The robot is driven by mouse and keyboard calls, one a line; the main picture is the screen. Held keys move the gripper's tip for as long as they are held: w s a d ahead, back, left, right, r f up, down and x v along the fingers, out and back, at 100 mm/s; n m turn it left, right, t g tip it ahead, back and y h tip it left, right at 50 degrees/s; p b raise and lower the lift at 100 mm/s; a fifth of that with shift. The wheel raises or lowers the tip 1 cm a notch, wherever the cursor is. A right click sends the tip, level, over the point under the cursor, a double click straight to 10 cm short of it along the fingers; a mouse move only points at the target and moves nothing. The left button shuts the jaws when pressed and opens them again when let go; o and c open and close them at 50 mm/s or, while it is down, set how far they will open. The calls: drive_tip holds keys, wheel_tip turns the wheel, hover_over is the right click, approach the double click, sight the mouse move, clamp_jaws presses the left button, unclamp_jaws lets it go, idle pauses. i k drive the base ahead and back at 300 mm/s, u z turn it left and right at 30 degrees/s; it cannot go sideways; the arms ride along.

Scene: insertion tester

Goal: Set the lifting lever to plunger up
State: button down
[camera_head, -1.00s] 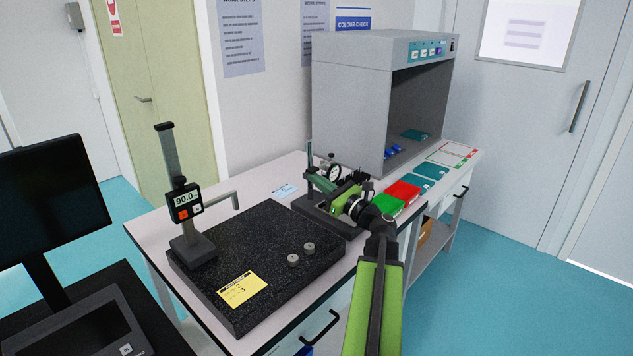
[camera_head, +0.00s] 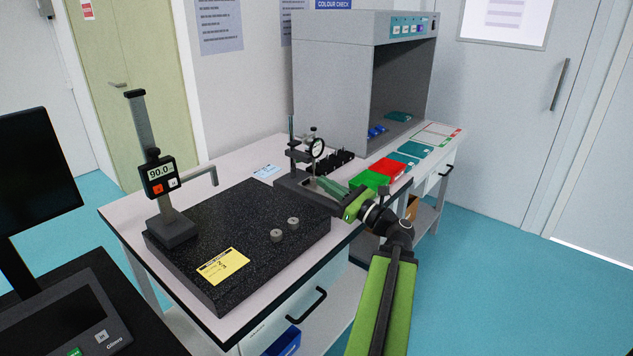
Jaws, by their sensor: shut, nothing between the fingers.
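The insertion tester, a dial gauge (camera_head: 316,148) on a dark stand with a thin post, stands near the middle of the bench. Its dark base (camera_head: 292,183) lies behind the granite slab. The lifting lever is too small to make out, so its position cannot be told. My gripper (camera_head: 318,181) is shut and empty. It points left, low in front of the gauge, over the right part of the base. It hides some of the base, and I cannot tell whether it touches it.
A black granite slab (camera_head: 215,262) carries a digital height gauge (camera_head: 160,175), two small metal cylinders (camera_head: 285,230) and a yellow card (camera_head: 222,266). Green (camera_head: 369,178) and red (camera_head: 389,168) blocks lie right of the tester. A grey light booth (camera_head: 345,70) stands behind.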

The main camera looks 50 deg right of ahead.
sight(303, 140)
drive_tip(key=u, duration=0.05)
drive_tip(key=k, duration=1)
drive_tip(key=z, duration=0.05)
